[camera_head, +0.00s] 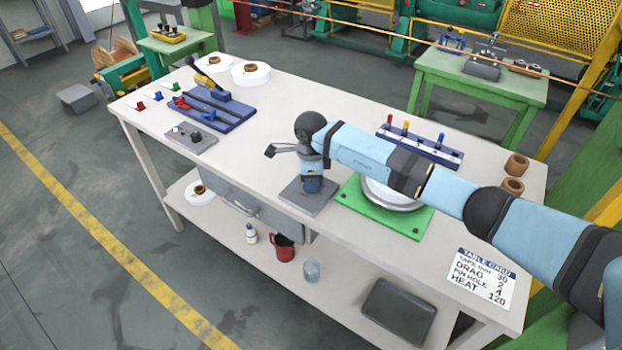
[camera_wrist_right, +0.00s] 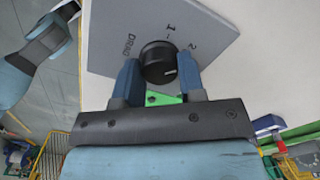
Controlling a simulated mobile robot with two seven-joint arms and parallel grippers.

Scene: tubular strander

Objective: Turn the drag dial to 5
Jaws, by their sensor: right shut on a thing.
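The drag dial is a black round knob (camera_wrist_right: 158,62) on a grey plate (camera_wrist_right: 112,58) marked DRAG, with 1 and 2 readable in the right wrist view. A short white mark shows on the knob's lower right; other numbers are not visible. My right gripper (camera_wrist_right: 158,80) is shut on the knob, one blue finger on each side. In the head view the right gripper (camera_head: 312,186) points down over the grey plate (camera_head: 298,203) and hides the knob. My left gripper is not in view.
A green base with a round silver disc (camera_head: 393,204) stands just right of the plate. A blue peg rack (camera_head: 420,147) is behind it. A table card (camera_head: 481,279) lists a DRAG value, apparently 2.

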